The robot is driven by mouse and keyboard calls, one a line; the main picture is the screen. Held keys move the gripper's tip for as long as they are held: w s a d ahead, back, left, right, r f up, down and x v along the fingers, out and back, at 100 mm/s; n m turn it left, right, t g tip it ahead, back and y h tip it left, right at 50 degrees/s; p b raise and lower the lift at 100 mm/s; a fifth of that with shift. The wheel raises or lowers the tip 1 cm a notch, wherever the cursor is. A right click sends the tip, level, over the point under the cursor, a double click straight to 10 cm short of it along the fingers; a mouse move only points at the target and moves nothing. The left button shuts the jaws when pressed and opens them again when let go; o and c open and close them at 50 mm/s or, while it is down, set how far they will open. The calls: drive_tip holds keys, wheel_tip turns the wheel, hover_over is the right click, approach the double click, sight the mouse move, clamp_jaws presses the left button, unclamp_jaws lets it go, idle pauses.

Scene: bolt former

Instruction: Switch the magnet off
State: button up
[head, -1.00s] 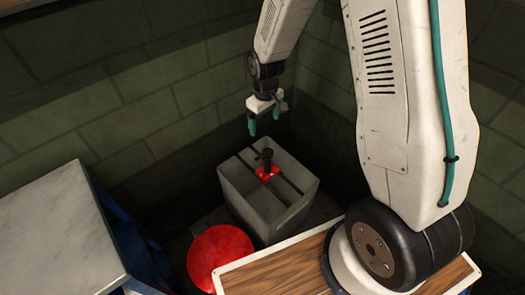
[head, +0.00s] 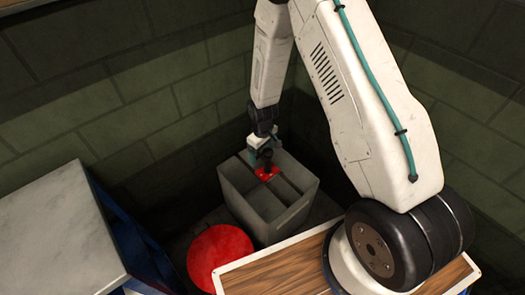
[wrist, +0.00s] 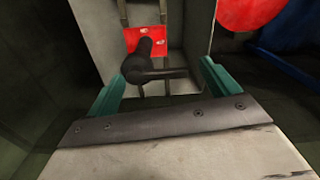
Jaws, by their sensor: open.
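The grey magnet block (head: 240,205) stands in the corner, with a red plate (head: 266,175) on its top. A black lever (head: 267,157) rises from the plate. In the wrist view, the black lever (wrist: 146,68) has a crossbar pointing right, in front of the red plate (wrist: 152,36). My gripper (head: 258,149) is down at the lever. In the wrist view, its teal fingers (wrist: 163,78) are apart, with the lever between them and gaps on both sides. The head view partly hides the lever behind the gripper.
A round red object (head: 220,255) stands in front of the block. A grey-topped table with a blue frame (head: 55,230) is at left. A wooden board (head: 275,270) lies at the front. Green block walls (head: 150,100) close in behind.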

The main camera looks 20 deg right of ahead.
sight(262, 154)
drive_tip(key=c, duration=0.8)
drive_tip(key=shift+w+a+m, duration=0.1)
drive_tip(key=shift+w+m, duration=0.15)
drive_tip(key=shift+m, duration=0.65)
drive_tip(key=shift+c, duration=0.2)
drive_tip(key=o, duration=0.8)
drive_tip(key=shift+o, duration=0.2)
wheel_tip(262, 154, up, 8)
drive_tip(key=shift+s+f, duration=0.1)
